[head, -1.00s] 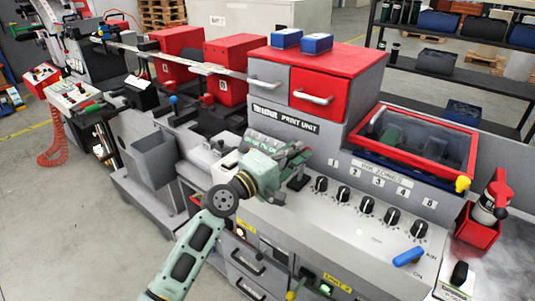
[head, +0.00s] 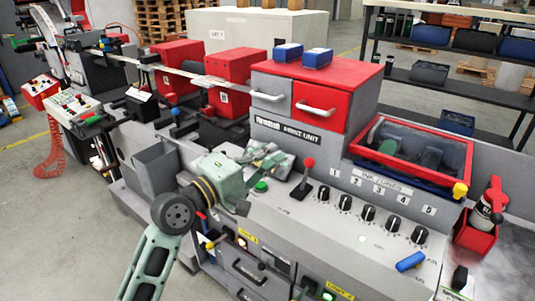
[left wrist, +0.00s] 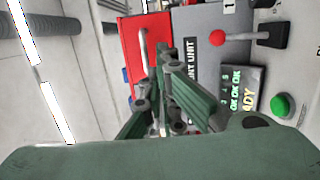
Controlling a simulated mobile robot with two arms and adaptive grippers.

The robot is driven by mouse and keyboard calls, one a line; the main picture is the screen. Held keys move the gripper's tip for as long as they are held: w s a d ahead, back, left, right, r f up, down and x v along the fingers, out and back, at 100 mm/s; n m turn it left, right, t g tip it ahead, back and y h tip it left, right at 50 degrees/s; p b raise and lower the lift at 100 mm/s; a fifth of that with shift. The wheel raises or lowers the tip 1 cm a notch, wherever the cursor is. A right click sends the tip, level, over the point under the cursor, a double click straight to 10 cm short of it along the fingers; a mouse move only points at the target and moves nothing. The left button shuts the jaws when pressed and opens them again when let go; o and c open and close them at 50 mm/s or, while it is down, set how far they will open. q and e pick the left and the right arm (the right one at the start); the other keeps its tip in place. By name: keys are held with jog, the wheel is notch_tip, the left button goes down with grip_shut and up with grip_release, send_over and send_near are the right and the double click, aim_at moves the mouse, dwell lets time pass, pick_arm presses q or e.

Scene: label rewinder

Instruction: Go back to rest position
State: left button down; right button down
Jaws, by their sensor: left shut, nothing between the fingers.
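My left gripper (head: 262,158) is over the front part of the print unit's control panel in the head view, left of the lever with the red knob (head: 309,163). In the left wrist view its fingers (left wrist: 160,88) are together with nothing between them. The print unit (head: 287,132) stands behind it, with a grey drawer (head: 267,92) and a red drawer (head: 318,108). A green button (head: 261,186) sits below the gripper, and also shows in the left wrist view (left wrist: 283,104). A small display (left wrist: 243,88) with green text is beside it. My right gripper is out of view.
Black knobs (head: 368,213) line the panel, with a blue handle (head: 410,262) at its front. A red-framed window (head: 418,133) and a red holder with a bottle (head: 478,228) are at right. Open floor (head: 60,240) lies at left.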

pick_arm(q)
jog(key=s+a+f+m+g+y, duration=0.25)
jog(key=s+f, duration=0.45)
jog(key=f, duration=0.4)
jog(key=s+a+f+m+g+y, duration=0.2)
jog(key=s+a+f+m+y, duration=0.3)
jog(key=f, duration=0.7)
jog(key=s+a+f+m+g+y, duration=0.25)
jog(key=s+a+f, duration=0.35)
jog(key=s, duration=0.6)
jog(key=s+a+f+m+g+y, duration=0.1)
jog(key=s+a+f+g+y, duration=0.35)
jog(key=s, duration=0.85)
notch_tip(320, 180, down, 29)
jog(key=a+h+b, duration=0.1)
jog(key=a+b, duration=0.1)
jog(key=s+a+f+b, duration=0.1)
jog(key=s+a+f, duration=0.1)
jog(key=s+f, duration=1.5)
jog(key=shift+s+a+f+g+b, duration=0.2)
jog(key=shift+f+g+b, duration=0.15)
jog(key=shift+f+g, duration=0.1)
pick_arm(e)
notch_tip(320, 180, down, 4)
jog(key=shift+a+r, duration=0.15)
